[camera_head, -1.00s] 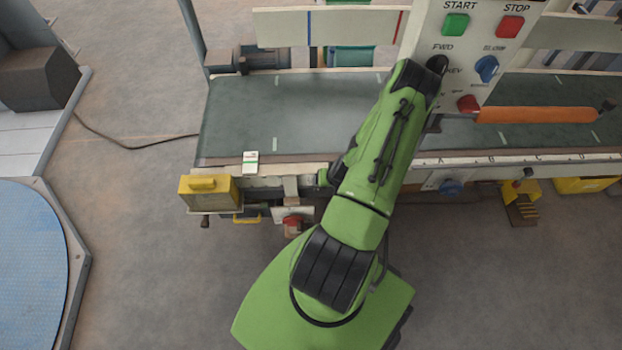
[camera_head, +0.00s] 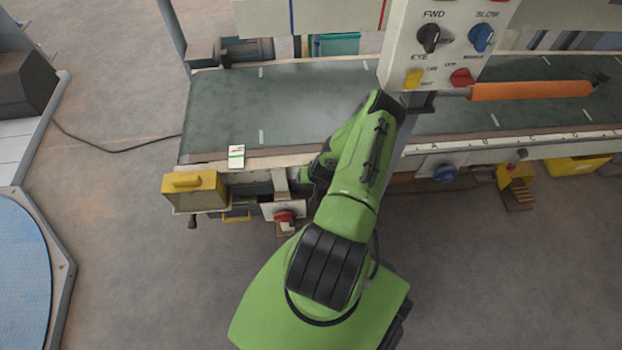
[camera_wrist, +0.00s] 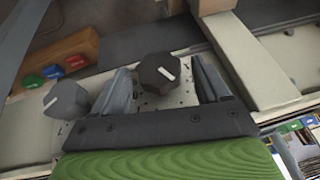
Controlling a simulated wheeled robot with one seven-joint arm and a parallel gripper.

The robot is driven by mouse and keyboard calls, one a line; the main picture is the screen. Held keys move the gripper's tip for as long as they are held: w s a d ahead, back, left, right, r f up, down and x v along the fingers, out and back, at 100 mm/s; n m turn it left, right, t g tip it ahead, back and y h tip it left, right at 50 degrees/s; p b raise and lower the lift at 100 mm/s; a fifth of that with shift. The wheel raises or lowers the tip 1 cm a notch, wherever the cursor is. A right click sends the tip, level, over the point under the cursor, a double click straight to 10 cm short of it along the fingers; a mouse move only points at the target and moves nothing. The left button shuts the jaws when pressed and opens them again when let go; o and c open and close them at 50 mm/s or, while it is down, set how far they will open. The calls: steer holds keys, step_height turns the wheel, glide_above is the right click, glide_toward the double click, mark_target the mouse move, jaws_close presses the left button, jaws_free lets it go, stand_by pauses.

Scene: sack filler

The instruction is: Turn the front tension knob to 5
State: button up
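In the wrist view a dark faceted knob (camera_wrist: 158,73) with a white pointer line stands between the fingers of my gripper (camera_wrist: 161,67). The fingers are open, with gaps to the knob on both sides. A second, greyer knob (camera_wrist: 66,99) with a white mark sits to the left, outside the left finger. Both are on a pale plate with small marks that are too small to read. I cannot tell from lettering which is the front tension knob. In the head view my arm hides the knobs and most of the gripper.
The control panel (camera_head: 447,55) with its switches stands above the conveyor belt (camera_head: 280,108). An orange bar (camera_head: 530,91) sticks out to its right. A yellow box (camera_head: 194,190) and a red knob (camera_head: 285,216) are on the machine's near side. Open floor lies at the left.

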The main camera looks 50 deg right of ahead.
steer(key=c, duration=0.9)
steer(key=shift+c, duration=0.2)
steer(key=shift+s+d+f+t+y+b, duration=0.1)
steer(key=shift+s+t+y+b, duration=0.05)
steer(key=shift+t+y+b, duration=0.65)
steer(key=shift+s+m+t+y, duration=0.15)
steer(key=shift+m+t+y, duration=0.45)
steer(key=shift+t+y, duration=0.5)
steer(key=shift+t, duration=0.4)
steer(key=o, duration=1)
